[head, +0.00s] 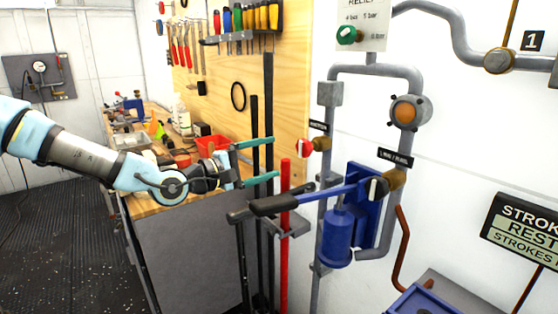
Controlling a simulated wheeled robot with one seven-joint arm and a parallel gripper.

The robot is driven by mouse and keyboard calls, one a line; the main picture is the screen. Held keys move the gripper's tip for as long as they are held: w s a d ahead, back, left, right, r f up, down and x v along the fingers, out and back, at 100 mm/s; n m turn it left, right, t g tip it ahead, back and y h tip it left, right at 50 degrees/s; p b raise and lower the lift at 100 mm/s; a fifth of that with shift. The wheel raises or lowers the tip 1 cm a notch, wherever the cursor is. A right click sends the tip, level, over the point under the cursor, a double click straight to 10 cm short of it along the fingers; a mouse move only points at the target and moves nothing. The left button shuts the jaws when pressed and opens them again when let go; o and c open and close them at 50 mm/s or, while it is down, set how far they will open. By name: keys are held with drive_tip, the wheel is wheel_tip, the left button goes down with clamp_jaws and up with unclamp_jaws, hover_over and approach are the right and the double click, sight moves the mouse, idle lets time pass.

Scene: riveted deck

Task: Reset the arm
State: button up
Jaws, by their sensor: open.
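My gripper (258,160) is at the end of my light blue and grey arm, which reaches in from the left. Its two teal fingers are apart, one above the other, and point right. A blue hand pump (338,232) is fixed to the wall pipes on the right. Its lever (318,196) has a black grip (274,205) that extends left, below and right of my fingers. The lower finger appears above the grip, with a gap in the picture. A red upright bar (285,240) stands just right of the fingertips.
A workbench (190,200) with tools and a red bin (212,145) lies behind my arm. Valves with red (304,147) and orange (405,112) parts sit on the pipes. A sign (525,230) is at right. Dark floor (60,250) is clear at lower left.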

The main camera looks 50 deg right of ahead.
drive_tip(key=shift+a, duration=0.2)
idle(0.5)
drive_tip(key=w+a+f+m+t+y, duration=0.1)
drive_tip(key=w+a+f+t+y, duration=0.3)
drive_tip(key=w+a+f, duration=0.5)
drive_tip(key=w+a+f+m+t+y, duration=0.1)
drive_tip(key=w+a+f+t+y, duration=0.2)
drive_tip(key=w+a+f+y, duration=0.55)
drive_tip(key=w+a+r+t+y, duration=0.1)
drive_tip(key=w+a+r+y, duration=0.1)
drive_tip(key=a, duration=1.8)
drive_tip(key=s+a+r+y, duration=0.1)
drive_tip(key=a+r, duration=0.1)
drive_tip(key=a, duration=0.5)
drive_tip(key=s+a+r+n+y, duration=0.1)
drive_tip(key=a+r, duration=0.1)
drive_tip(key=a, duration=0.6)
drive_tip(key=shift+s+r, duration=0.25)
drive_tip(key=shift+o, duration=0.9)
drive_tip(key=shift+n+g+y, duration=0.25)
drive_tip(key=shift+n+g, duration=0.15)
drive_tip(key=s+a, duration=0.1)
drive_tip(key=s+a+r, duration=0.1)
drive_tip(key=a, duration=0.1)
drive_tip(key=s+a, duration=0.1)
drive_tip(key=shift+s+a+r, duration=0.15)
drive_tip(key=shift+r, duration=0.2)
